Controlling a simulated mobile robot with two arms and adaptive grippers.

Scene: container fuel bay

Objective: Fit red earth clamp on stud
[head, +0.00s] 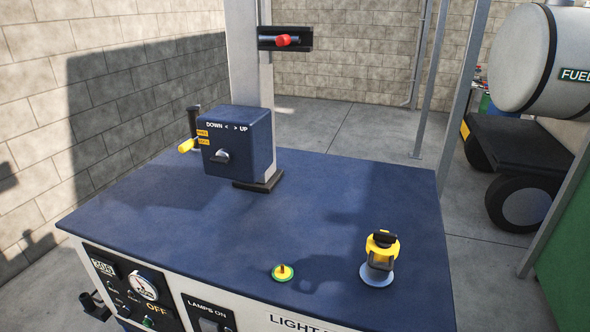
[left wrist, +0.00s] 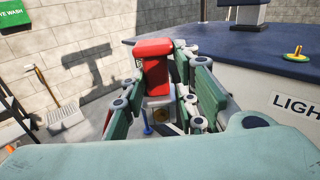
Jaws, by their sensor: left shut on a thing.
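The red earth clamp (left wrist: 153,68) shows in the left wrist view as a red block between the fingers of my left gripper (left wrist: 160,82), which is shut on it. It is held out in front of the wrist, to the left of the blue-topped bench; its lower part is partly hidden by the fingers. The stud (head: 283,270) is a short brass post on a green and yellow disc near the bench's front edge in the head view. It also shows at the upper right of the left wrist view (left wrist: 297,54), apart from the clamp. My right gripper is in neither view.
The blue bench top (head: 340,215) is mostly clear. A yellow and black lantern (head: 381,258) stands right of the stud. A blue control box (head: 238,145) with a yellow-ended handle stands by the mast (head: 245,60). A broom (left wrist: 45,85) leans at the wall.

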